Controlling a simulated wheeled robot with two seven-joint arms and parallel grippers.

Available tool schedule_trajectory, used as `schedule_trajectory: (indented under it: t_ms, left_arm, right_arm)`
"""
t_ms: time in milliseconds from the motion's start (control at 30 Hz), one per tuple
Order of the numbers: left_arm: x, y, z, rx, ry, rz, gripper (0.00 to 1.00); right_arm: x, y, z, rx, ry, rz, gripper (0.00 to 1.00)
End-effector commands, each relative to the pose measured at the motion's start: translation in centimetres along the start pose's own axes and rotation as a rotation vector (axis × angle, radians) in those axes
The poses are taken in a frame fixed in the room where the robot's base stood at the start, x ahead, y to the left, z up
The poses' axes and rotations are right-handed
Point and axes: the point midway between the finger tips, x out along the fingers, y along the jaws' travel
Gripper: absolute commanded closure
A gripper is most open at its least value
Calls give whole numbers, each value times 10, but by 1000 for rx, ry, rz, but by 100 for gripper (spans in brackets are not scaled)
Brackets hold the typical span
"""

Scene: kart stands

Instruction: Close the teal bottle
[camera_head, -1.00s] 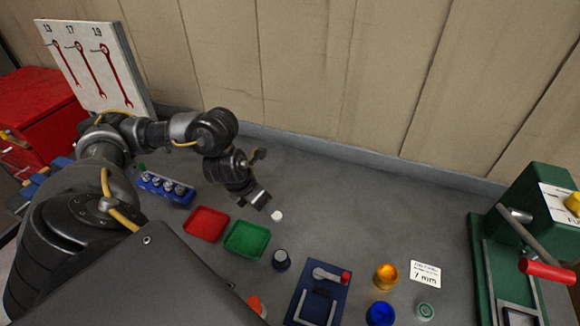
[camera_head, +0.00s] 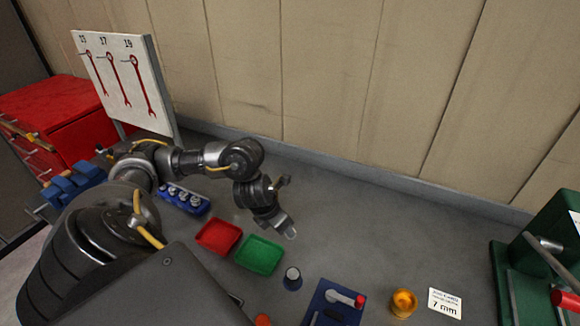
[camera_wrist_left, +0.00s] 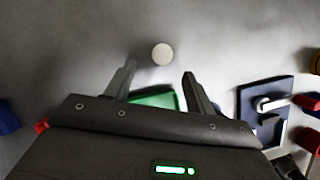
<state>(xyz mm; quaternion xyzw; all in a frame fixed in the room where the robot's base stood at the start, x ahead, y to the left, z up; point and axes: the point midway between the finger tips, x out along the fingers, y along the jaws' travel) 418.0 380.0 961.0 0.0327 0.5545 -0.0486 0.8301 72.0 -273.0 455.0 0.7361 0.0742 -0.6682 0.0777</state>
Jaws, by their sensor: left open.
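A small white round cap (camera_head: 292,234) lies on the grey bench, right at the tip of my left gripper (camera_head: 283,228). In the left wrist view the cap (camera_wrist_left: 162,54) shows just beyond and between the two spread fingertips (camera_wrist_left: 159,72). The left gripper is open and holds nothing. Whether the fingers are level with the cap is not clear. A dark bottle with a pale top (camera_head: 292,278) stands to the right of the green tray. I cannot make out a clearly teal bottle in the current views. My right gripper is not in view.
A red tray (camera_head: 218,236) and a green tray (camera_head: 259,255) lie beside my left arm. A blue fixture (camera_head: 330,305), an orange cup (camera_head: 403,303), a "7 mm" card (camera_head: 445,303) and a green press (camera_head: 545,250) stand to the right. The bench behind the cap is clear.

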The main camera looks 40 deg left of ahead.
Motion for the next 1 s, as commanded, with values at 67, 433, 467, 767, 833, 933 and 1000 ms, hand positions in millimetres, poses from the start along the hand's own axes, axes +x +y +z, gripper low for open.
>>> schedule_trajectory:
  t_ms: [67, 433, 467, 767, 833, 933, 1000]
  left_arm:
    - [0, 0, 0, 0, 0, 0, 45]
    - [37, -3, 1, -3, 4, 0, 45]
    - [41, -3, 1, -4, 3, -1, 45]
    - [52, -3, 2, 0, 1, 0, 45]
    - [52, -3, 2, 0, 1, 0, 45]
    - [52, -3, 2, 0, 0, 0, 45]
    - [52, -3, 2, 0, 0, 0, 50]
  right_arm:
    - [0, 0, 2, 0, -3, -1, 61]
    - [-5, 0, 3, 0, -6, -1, 61]
    - [-4, 0, 3, 0, -6, 0, 61]
    - [-4, 0, 3, 0, -6, 0, 61]
    - [-4, 0, 3, 1, -6, 0, 61]
    - [-4, 0, 3, 1, -6, 0, 61]
    - [-4, 0, 3, 1, -6, 0, 61]
